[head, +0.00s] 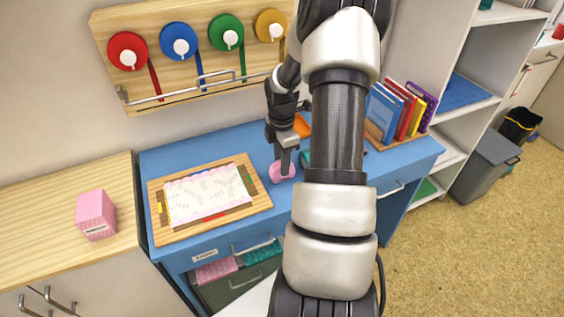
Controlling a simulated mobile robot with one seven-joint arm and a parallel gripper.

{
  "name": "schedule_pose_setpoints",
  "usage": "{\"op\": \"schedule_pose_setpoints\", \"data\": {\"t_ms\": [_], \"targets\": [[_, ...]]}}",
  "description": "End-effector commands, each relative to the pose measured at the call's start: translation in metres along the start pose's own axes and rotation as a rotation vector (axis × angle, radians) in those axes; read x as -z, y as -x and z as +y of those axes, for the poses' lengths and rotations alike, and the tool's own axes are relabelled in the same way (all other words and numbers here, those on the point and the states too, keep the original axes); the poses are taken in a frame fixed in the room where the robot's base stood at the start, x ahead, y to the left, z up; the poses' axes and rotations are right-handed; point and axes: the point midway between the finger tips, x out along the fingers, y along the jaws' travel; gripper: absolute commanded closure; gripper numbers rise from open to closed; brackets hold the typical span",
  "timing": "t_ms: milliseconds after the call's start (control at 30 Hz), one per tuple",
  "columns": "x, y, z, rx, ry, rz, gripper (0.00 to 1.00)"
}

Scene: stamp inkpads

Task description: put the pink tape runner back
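A small rounded pink object (281,172), which looks like the pink tape runner, is on the blue desk (235,150), right of the board with the decorated sheet. My gripper (285,170) points down right at it, with its fingertips overlapping it in the picture. The fingers are seen edge-on, so I cannot tell whether they are closed on it or only beside it. A teal object (304,159) is just to the right, mostly hidden behind my arm. An orange item (302,126) lies farther back. An open drawer (240,285) below the desktop holds pink (215,270) and teal (262,254) patterned pieces.
A wooden board (163,232) with a decorated sheet (207,194) covers the desk's left part. A pink box (96,214) stands on the left cabinet. Ribbon spools (179,41) hang on the wall rack. Books (400,110) stand at the right. My arm hides the desk's middle.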

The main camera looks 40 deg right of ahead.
Motion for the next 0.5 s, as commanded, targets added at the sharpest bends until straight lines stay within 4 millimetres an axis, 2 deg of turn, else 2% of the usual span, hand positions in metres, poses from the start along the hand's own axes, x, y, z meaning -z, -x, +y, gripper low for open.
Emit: {"op": "schedule_pose_setpoints", "data": {"t_ms": [33, 100, 367, 500], "targets": [[0.0, 0.0, 0.0, 0.0, 0.0, 0.0, 0.64], [0.0, 0.0, 0.0, 0.0, 0.0, 0.0, 0.57], [0.0, 0.001, 0.0, 0.0, 0.0, 0.0, 0.57], [-0.001, 0.012, 0.0, -0.001, 0.0, -0.001, 0.57]]}}
